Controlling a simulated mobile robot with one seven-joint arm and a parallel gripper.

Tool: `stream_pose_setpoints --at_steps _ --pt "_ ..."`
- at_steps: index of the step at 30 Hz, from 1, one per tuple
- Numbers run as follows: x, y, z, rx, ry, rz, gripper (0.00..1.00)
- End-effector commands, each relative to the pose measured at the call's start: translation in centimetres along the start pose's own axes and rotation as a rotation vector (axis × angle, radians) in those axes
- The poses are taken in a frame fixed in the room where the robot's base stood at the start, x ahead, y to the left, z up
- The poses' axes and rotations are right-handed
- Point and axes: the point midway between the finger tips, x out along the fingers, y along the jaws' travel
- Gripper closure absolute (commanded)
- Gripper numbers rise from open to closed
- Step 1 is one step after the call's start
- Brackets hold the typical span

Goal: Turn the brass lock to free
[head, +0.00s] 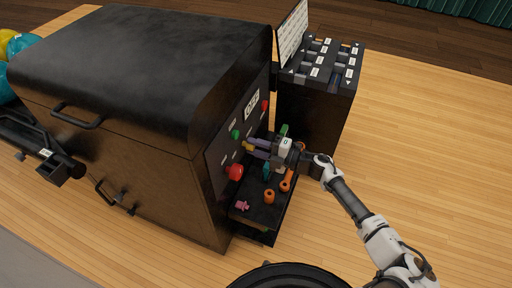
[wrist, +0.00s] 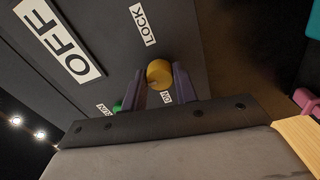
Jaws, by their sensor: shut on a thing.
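The brass lock (wrist: 159,73) is a round yellow knob on the dark panel, beside a white LOCK label (wrist: 143,24). It also shows in the head view (head: 248,147). My gripper (wrist: 160,80) has its two purple-grey fingers on either side of the knob and is shut on it. In the head view my gripper (head: 252,147) reaches in from the right to the panel. The fingers hide part of the panel below the knob, and which way the lock is turned cannot be told.
On the panel are a green button (head: 236,134), a large red knob (head: 235,172) and an OFF sign (wrist: 65,38). Below, a black shelf (head: 262,215) holds orange parts (head: 269,196) and a pink piece (head: 242,206). A dark cabinet (head: 310,110) stands close behind my gripper.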

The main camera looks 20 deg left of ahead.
Motion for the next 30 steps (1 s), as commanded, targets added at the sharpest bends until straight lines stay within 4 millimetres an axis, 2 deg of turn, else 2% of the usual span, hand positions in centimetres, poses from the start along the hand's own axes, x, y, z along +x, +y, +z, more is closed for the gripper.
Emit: stream_pose_setpoints --at_steps 9,10,14,24,26,30 --pt "-0.1 -0.1 -0.1 -0.002 0.003 -0.002 0.94" --pt "-0.1 -0.1 -0.1 -0.002 0.003 -0.002 0.67" --pt "-0.1 -0.1 -0.1 -0.001 0.002 -0.001 0.50" --pt "-0.3 0.0 0.0 0.000 0.000 -0.001 0.49" --pt "-0.8 0.0 0.0 -0.001 -0.001 -0.001 0.49" --pt "-3.1 0.0 0.0 0.000 -0.003 -0.001 0.49"
